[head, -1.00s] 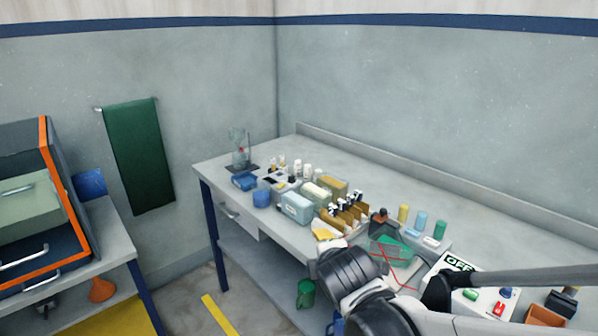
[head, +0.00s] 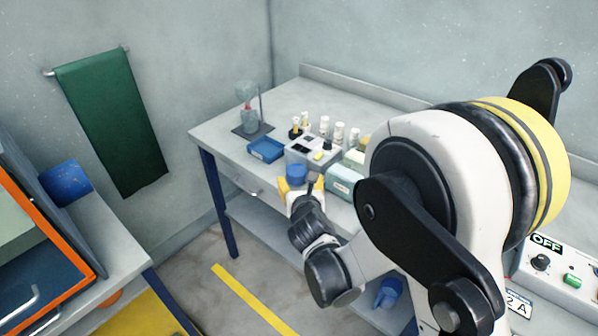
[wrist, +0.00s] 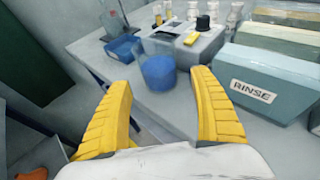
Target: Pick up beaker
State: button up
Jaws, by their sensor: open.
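A small clear beaker with blue contents (wrist: 158,72) stands upright at the near edge of the grey workbench. It also shows in the head view (head: 296,171), just beyond my gripper. My gripper (head: 300,187) has yellow fingers and is spread open and empty. In the wrist view the beaker appears between and just beyond the two fingertips (wrist: 160,78).
A blue tray (head: 266,150) lies left of the beaker, and a grey device (head: 314,151) with knobs stands behind it. A pale RINSE box (wrist: 262,86) is close on the right. A glass apparatus on a stand (head: 248,108) is at the bench's far left.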

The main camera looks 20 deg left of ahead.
aim_at(298, 177)
jog(key=b+x, duration=0.2)
jog(key=x, duration=0.4)
jog(key=shift+a+f, duration=0.15)
jog(key=shift+w+a, duration=0.15)
jog(key=shift+w, duration=0.05)
jog(key=c, duration=1.1)
